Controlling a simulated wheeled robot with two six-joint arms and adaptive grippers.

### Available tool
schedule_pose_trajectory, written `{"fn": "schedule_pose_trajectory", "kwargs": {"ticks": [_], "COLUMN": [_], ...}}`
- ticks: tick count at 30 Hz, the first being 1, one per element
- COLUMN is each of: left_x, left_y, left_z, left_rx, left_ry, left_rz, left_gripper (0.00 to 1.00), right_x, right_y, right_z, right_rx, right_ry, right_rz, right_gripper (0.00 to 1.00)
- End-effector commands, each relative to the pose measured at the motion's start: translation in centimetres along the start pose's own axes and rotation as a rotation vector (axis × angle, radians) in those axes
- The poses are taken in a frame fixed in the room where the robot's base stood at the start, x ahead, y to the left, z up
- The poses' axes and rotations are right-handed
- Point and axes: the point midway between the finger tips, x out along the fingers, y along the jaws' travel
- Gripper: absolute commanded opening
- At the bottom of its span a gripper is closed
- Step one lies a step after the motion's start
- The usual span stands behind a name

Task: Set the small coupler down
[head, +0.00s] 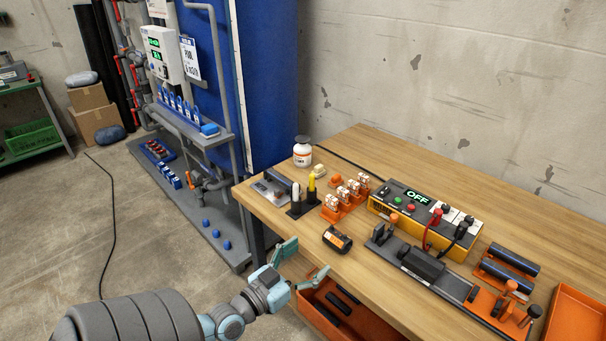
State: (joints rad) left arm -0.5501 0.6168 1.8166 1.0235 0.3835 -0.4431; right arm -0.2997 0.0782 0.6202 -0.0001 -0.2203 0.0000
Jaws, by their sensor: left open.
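The small coupler (337,240), a short black cylinder with an orange label, lies on its side on the wooden table (350,270) near its front edge. My left gripper (307,260) is open and empty, at the table's front edge just left of and below the coupler in the head view. Its fingers are spread and appear apart from the coupler. My right gripper is not in view.
Orange holders with white fittings (346,195) and a pen stand (299,208) stand behind the coupler. A yellow control box reading OFF (425,217) and a black clamp rig (425,262) are to the right. An orange bin (345,325) with dark pieces sits below the table edge.

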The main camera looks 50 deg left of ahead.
Motion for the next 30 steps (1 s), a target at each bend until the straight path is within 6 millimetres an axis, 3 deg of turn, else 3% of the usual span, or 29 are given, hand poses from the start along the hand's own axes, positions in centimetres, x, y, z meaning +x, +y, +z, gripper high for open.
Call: {"fn": "schedule_pose_trajectory", "kwargs": {"ticks": [8, 10, 11, 14, 15, 17, 18, 21, 24, 25, 27, 30], "left_x": [-0.9, -1.1, -1.3, -3.6, -5.5, -9.4, -12.6, -21.2, -28.2, -29.7, -31.9, -32.8], "left_y": [-0.1, -0.5, -0.8, -1.9, -2.0, -1.4, -0.4, 3.4, 7.2, 8.0, 9.2, 9.5], "left_z": [0.2, 2.1, 3.7, 12.6, 17.2, 24.3, 28.7, 36.7, 40.5, 41.1, 41.7, 41.9], "left_rx": [0.002, 0.016, 0.026, 0.070, 0.083, 0.090, 0.089, 0.081, 0.082, 0.083, 0.089, 0.092], "left_ry": [-0.004, -0.044, -0.080, -0.295, -0.417, -0.624, -0.766, -1.094, -1.330, -1.378, -1.448, -1.476], "left_rz": [-0.001, -0.013, -0.021, -0.062, -0.077, -0.093, -0.097, -0.082, -0.049, -0.040, -0.024, -0.019], "left_gripper": [0.78, 0.78, 0.78, 0.78, 0.78, 0.78, 0.78, 0.78, 0.78, 0.78, 0.78, 0.78], "right_x": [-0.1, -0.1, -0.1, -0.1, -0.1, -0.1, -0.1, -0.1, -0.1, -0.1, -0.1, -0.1], "right_y": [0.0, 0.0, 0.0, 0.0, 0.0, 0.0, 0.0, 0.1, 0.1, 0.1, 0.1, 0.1], "right_z": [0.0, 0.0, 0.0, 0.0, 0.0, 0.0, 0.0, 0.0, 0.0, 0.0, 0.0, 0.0], "right_rx": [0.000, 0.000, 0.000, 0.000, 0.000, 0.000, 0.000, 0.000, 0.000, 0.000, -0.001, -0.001], "right_ry": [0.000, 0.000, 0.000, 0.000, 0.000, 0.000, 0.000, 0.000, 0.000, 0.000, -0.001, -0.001], "right_rz": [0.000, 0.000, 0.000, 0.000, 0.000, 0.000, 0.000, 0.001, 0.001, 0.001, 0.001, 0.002], "right_gripper": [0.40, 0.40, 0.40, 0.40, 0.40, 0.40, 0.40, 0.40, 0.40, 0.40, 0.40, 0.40]}}
